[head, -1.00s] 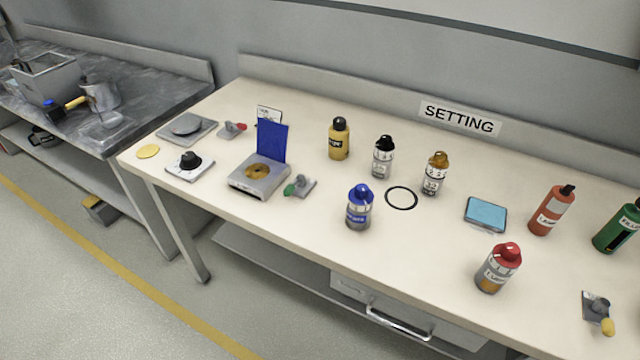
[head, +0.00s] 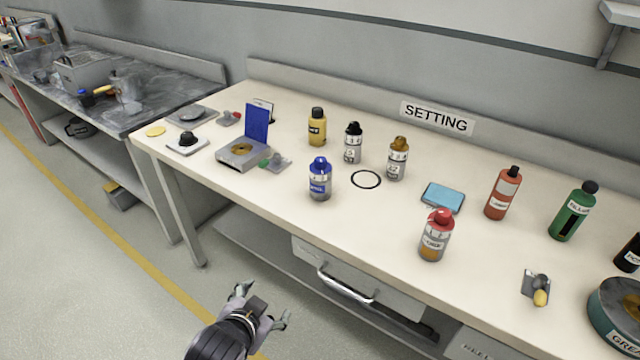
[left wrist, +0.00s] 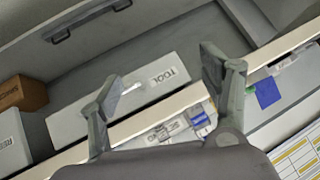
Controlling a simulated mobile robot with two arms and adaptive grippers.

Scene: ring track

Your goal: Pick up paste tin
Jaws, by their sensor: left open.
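I cannot make out a paste label on anything in view. A round grey-green tin (head: 618,325) stands at the bench's right end, cut off by the frame; its partial label starts with "GRE". My left gripper (head: 262,304) is open and empty in front of the bench, lower than its top and far left of that tin. In the left wrist view the two open fingers (left wrist: 160,88) show with nothing between them, over the bench edge and a drawer marked "TOOL" (left wrist: 160,85). My right gripper is not in view.
The cream bench (head: 390,235) carries several bottles, including a blue-capped one (head: 320,180), a red-capped one (head: 436,236) and a green one (head: 573,212). A blue pad (head: 443,197) and a black ring (head: 366,179) lie between them. A drawer handle (head: 345,287) sticks out below.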

